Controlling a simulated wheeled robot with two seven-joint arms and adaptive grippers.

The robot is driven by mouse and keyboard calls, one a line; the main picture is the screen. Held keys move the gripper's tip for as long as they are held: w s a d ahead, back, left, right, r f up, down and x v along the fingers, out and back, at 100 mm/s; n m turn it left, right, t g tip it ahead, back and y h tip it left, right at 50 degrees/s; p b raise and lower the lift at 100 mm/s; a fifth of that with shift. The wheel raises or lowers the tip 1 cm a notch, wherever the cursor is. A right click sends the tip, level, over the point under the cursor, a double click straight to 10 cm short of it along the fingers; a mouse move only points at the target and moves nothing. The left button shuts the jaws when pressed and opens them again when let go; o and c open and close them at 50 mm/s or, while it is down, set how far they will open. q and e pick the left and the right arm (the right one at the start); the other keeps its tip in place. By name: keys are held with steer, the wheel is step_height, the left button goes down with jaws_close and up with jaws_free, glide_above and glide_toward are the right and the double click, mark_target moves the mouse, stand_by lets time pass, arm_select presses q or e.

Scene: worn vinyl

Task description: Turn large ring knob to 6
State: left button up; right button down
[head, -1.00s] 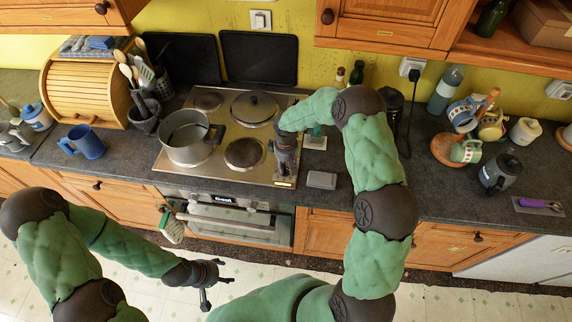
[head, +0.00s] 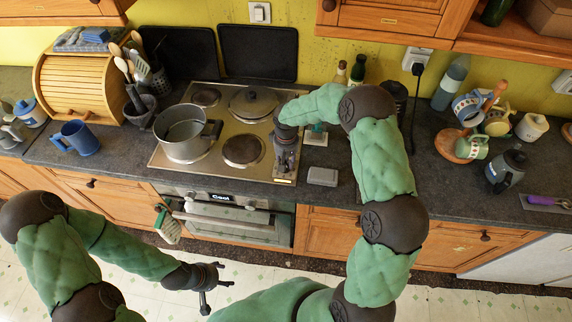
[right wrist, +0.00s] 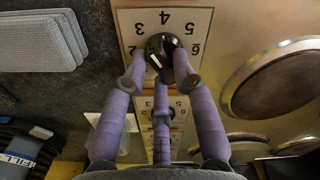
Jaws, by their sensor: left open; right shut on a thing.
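The black knob (right wrist: 155,44) with a white mark sits on a pale dial plate with printed numbers from 2 to 6, in the right wrist view. The white mark lies on the lower-left part of the knob in that picture; I cannot tell which number it stands for. My right gripper (right wrist: 160,66) is shut on this knob, its purple fingers around it. In the head view my right gripper (head: 284,160) points down over the hob's right strip and hides the knob. My left gripper (head: 213,279) is open and empty, low in front of the oven.
A second dial (right wrist: 163,110) lies partly behind my fingers.

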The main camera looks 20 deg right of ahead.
steer(key=m+b, duration=0.3)
steer(key=m, duration=0.2)
steer(key=shift+s+f+m+b, duration=0.1)
steer(key=shift+m+b, duration=0.2)
steer(key=shift+b, duration=0.05)
steer(key=m+b, duration=0.1)
steer(key=m, duration=0.2)
steer(key=m+b, duration=0.2)
steer(key=m, duration=0.1)
steer(key=shift+s+a, duration=0.15)
steer(key=m+b, duration=0.2)
steer(key=m, duration=0.4)
steer(key=shift+a+m, duration=0.15)
steer(key=shift+m, duration=0.15)
steer(key=m+b, duration=0.1)
steer(key=m, duration=0.2)
steer(key=shift+a, duration=0.1)
steer(key=shift+m+b, duration=0.45)
steer(key=shift+m, duration=0.95)
steer(key=shift+r+m, duration=0.2)
steer(key=shift+m, duration=0.1)
steer(key=c, duration=1)
jaws_free()
